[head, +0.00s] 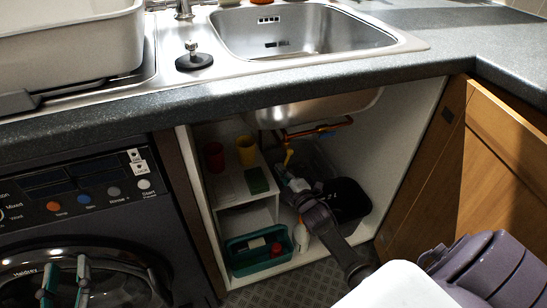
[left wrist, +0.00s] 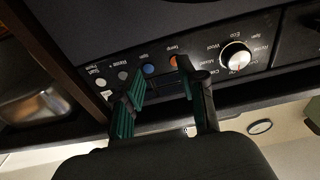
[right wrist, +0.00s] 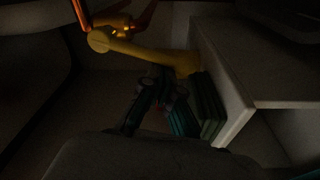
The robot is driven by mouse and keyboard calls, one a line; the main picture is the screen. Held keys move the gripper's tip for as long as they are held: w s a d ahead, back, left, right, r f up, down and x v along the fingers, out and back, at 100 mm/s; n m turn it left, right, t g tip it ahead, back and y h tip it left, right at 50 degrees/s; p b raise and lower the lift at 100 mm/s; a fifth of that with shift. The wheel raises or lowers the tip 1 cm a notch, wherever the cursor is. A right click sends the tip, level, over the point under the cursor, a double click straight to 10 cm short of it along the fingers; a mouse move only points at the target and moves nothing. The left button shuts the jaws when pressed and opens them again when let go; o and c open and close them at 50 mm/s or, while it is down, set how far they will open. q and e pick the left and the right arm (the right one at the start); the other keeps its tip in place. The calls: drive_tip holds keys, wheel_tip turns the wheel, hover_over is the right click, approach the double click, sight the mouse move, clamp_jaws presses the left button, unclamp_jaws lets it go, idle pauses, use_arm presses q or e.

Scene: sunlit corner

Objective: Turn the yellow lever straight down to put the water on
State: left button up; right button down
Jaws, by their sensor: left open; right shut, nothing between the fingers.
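The yellow lever (head: 288,157) is under the sink in the open cabinet, beside the copper pipe (head: 308,132). In the right wrist view the lever (right wrist: 150,56) runs sideways from a round yellow hub near an orange pipe. My right gripper (head: 293,184) reaches into the cabinet just below the lever. In the right wrist view its teal fingers (right wrist: 160,112) are shut and empty, close to the lever; contact cannot be told in the dark. My left gripper (head: 64,284) is open and empty in front of the washing machine; its fingers also show in the left wrist view (left wrist: 160,88).
A white shelf (head: 232,183) left of the lever holds a red cup (head: 213,156), a yellow cup (head: 246,150) and a green block (head: 258,180). Below is a teal bin (head: 240,266). A black container (head: 350,203) stands right. The sink bowl (head: 310,112) hangs above.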

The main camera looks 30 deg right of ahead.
use_arm(q)
drive_tip(key=shift+r, duration=0.4)
use_arm(e)
drive_tip(key=shift+s+d+f+n, duration=0.2)
drive_tip(key=shift+d+n, duration=0.25)
drive_tip(key=shift+n, duration=0.5)
drive_tip(key=shift+s+d+f+n, duration=0.1)
drive_tip(key=shift+d+f+n, duration=0.25)
drive_tip(key=shift+n, duration=0.6)
drive_tip(key=shift+d+r, duration=0.1)
drive_tip(key=shift+d, duration=0.05)
drive_tip(key=shift+w, duration=0.1)
